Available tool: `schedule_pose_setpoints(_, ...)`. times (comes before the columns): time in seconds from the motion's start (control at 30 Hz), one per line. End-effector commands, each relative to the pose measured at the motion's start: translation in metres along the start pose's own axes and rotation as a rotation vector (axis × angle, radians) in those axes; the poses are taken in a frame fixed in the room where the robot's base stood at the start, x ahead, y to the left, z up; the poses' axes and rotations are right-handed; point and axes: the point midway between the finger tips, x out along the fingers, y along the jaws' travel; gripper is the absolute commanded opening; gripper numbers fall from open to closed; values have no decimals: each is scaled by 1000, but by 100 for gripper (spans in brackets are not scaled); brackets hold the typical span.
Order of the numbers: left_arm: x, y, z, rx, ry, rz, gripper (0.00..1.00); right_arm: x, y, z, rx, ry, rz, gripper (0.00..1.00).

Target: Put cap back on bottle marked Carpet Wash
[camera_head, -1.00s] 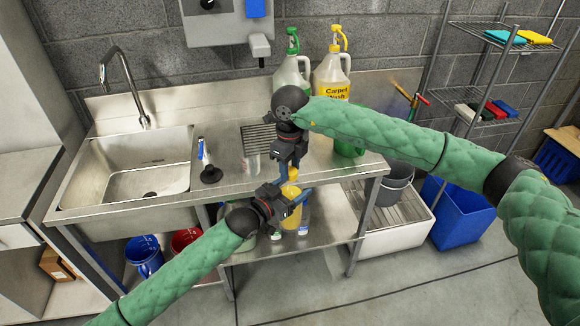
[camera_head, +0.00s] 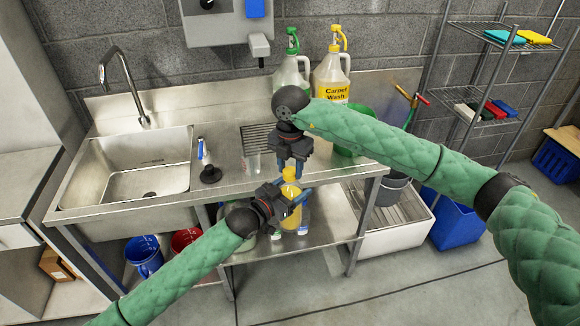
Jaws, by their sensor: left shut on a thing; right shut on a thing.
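A small yellow bottle (camera_head: 293,218) is upright in my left gripper (camera_head: 290,200), which is shut on it in front of the counter's front edge. The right gripper points down and is shut on the cap. Whether the cap touches the bottle's neck is too small to tell. The small bottle's label cannot be read. A large yellow jug (camera_head: 331,72) marked Carpet Wash stands at the back of the counter with a yellow spray top.
The steel counter (camera_head: 228,172) has a sink (camera_head: 135,170) at left. A green-topped jug (camera_head: 291,72) is at the back. A lower shelf (camera_head: 335,225) lies beneath the grippers.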

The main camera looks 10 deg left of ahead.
Motion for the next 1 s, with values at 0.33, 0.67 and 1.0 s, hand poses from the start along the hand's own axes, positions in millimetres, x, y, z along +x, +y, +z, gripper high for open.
schedule_pose_setpoints(0.33,0,3,-1,0,2,4,0,-1,0,1,519,-1,6,17)
schedule_pose_setpoints(0.67,0,3,-1,0,2,4,0,-1,0,1,906,-1,7,17)
schedule_pose_setpoints(1.0,0,2,-1,0,2,2,0,0,0,0,899,0,5,60)
